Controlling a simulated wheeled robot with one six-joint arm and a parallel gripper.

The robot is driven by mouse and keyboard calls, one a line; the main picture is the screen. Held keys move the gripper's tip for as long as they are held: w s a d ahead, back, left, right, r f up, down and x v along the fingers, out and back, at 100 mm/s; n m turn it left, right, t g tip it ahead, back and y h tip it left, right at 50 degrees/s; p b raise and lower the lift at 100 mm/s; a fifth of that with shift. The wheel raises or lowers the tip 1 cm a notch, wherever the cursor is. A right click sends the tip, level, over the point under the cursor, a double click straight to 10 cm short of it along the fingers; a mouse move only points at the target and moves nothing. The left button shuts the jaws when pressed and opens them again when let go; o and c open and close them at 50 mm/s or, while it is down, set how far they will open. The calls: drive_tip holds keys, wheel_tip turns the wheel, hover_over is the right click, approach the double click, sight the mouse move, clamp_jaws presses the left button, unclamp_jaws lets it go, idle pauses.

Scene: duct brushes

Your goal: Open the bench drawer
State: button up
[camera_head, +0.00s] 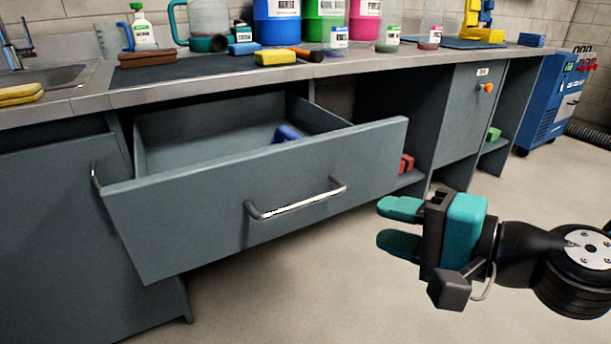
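The bench drawer (350,165) is pulled well out from under the grey bench. Its grey front carries a silver bar handle (295,203). A blue object (287,133) lies inside the drawer, partly hidden by the front panel. My gripper (393,226) is to the right of the drawer front and the handle, apart from both in the picture. Its two teal fingers point left with a gap between them, and nothing shows between them.
The bench top (215,87) holds bottles, cloths and brushes. A grey door (465,110) with an orange knob is right of the open bay. A cupboard door (60,230) with a handle is at left. A blue machine (552,100) stands far right. The floor (330,290) in front is clear.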

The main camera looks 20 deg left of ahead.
sight(309, 203)
drive_tip(key=p+x, duration=0.7)
drive_tip(key=x, duration=0.6)
drive_tip(key=shift+r, duration=0.15)
drive_tip(key=shift+w+a+f, duration=0.1)
drive_tip(key=shift+a+f, duration=0.15)
drive_tip(key=shift+a, duration=0.25)
clamp_jaws()
